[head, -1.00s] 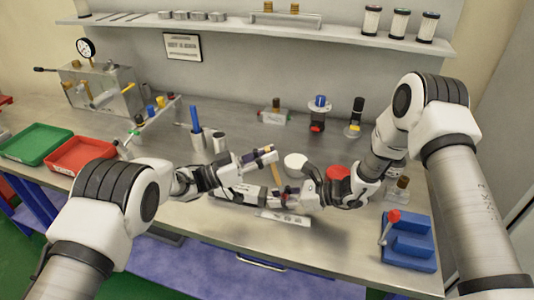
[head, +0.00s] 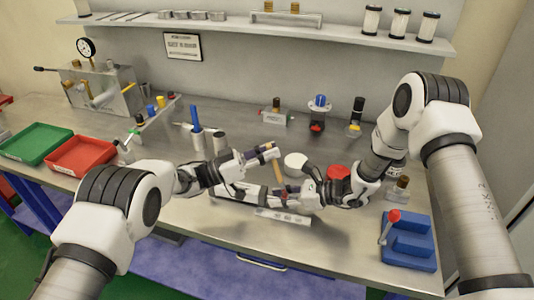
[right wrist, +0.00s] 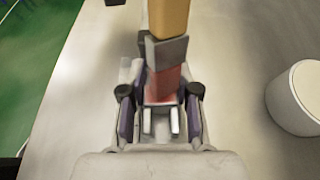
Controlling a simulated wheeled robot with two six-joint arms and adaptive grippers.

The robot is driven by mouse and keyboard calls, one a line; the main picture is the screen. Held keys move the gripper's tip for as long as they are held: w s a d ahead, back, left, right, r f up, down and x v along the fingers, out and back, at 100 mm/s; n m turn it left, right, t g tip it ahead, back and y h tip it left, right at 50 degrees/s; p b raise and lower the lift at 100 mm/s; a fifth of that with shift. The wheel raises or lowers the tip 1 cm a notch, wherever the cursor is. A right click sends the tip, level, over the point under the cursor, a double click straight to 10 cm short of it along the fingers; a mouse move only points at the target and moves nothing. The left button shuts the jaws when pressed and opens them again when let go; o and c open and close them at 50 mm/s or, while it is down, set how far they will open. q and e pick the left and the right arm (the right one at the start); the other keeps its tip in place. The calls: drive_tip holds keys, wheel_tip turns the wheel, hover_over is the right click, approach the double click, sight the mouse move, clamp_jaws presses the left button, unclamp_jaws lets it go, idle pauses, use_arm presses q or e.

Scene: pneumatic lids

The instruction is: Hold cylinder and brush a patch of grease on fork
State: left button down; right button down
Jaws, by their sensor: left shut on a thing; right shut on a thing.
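My left gripper (head: 264,154) is the higher one, over the middle of the table. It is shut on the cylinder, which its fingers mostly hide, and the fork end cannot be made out. My right gripper (head: 290,196), just below and to the right of it, is shut on the brush (head: 279,177). In the right wrist view, the brush (right wrist: 168,18) has a tan part, a grey band and a red part between the fingers of my right gripper (right wrist: 162,122). I cannot tell whether brush and cylinder touch.
A white block with dark marks (head: 283,216) lies below the grippers. A white round pot (head: 296,162) and a red round thing (head: 338,172) stand behind. A blue fixture (head: 410,245) is at front right. Red (head: 80,153) and green (head: 37,143) trays are at left.

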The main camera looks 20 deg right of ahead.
drive_tip(key=shift+a, duration=0.1)
drive_tip(key=c, duration=0.8)
unclamp_jaws()
drive_tip(key=shift+s, duration=0.1)
drive_tip(key=shift+o, duration=0.2)
drive_tip(key=v, duration=0.8)
